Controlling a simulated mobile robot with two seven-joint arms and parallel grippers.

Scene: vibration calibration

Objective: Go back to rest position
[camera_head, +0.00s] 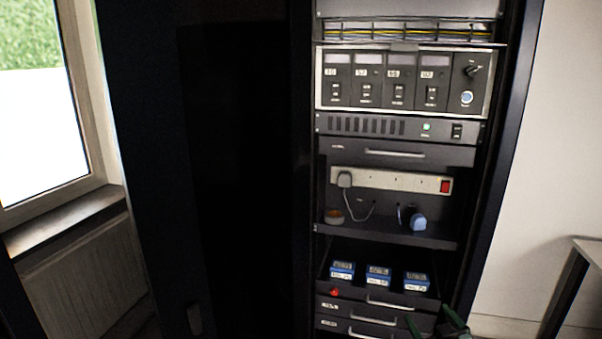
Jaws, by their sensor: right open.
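My right gripper (437,324) shows only in part at the bottom edge of the head view, right of centre. Its two dark green fingertips stand apart, and I see nothing between them. It is in front of the lower drawers of the rack, near their right side. My left gripper is not in view.
An equipment rack holds a control panel (403,80), a power strip (391,181), a blue plug (417,220) and small blue meters (378,277) in an open drawer. A dark cabinet door (240,170) stands left. A table (588,252) is at right.

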